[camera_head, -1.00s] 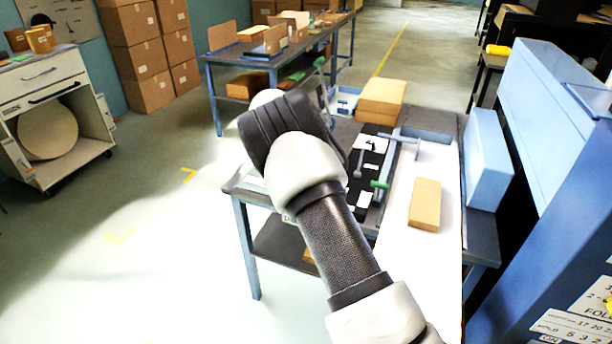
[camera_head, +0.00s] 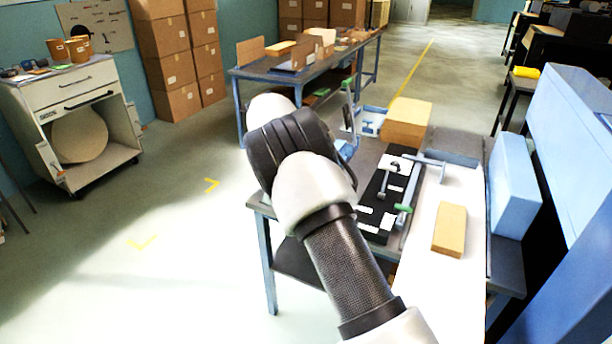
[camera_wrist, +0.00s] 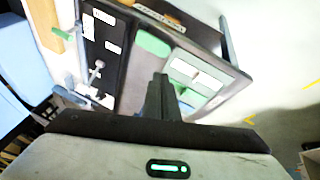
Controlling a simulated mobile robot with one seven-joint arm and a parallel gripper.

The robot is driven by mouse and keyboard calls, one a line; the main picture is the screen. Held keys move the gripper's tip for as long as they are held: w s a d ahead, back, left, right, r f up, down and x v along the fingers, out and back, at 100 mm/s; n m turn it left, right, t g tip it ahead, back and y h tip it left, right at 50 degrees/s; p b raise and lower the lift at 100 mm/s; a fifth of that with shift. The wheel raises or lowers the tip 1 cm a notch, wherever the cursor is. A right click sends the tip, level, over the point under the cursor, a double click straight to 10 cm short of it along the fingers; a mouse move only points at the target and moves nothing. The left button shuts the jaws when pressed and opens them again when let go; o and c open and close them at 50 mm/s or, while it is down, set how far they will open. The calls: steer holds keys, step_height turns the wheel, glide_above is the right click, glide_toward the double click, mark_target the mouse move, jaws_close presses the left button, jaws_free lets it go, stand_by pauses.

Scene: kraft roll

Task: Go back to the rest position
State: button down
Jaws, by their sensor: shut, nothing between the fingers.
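My gripper (camera_wrist: 165,98) shows in the wrist view with its dark fingers together and nothing between them. The workbench (camera_head: 390,157) stands under and to the right of my arm. A tan block (camera_head: 449,230) lies on the white sheet (camera_head: 430,285) on the bench.
A blue box (camera_head: 513,185) and large blue machine (camera_head: 575,130) bound the right. A white cabinet (camera_head: 75,125) stands left; the floor between is clear.

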steer(key=s+d+r+y+p, duration=0.2)
steer(key=s+d+r, duration=0.3)
steer(key=s+r, duration=0.6)
steer(key=s+d+r+y+p, duration=0.1)
steer(key=s+d+r+p, duration=0.25)
steer(key=s+r, duration=0.8)
steer(key=s+r+n+t+p, duration=0.1)
steer(key=s+r, duration=0.1)
steer(key=s, duration=0.9)
steer(key=s+d+r+n+t+y+p, duration=0.1)
steer(key=s+r+p, duration=0.1)
steer(key=s, duration=0.9)
steer(key=shift+n+t, duration=0.3)
steer(key=shift+n, duration=0.1)
steer(key=shift+s+d, duration=0.1)
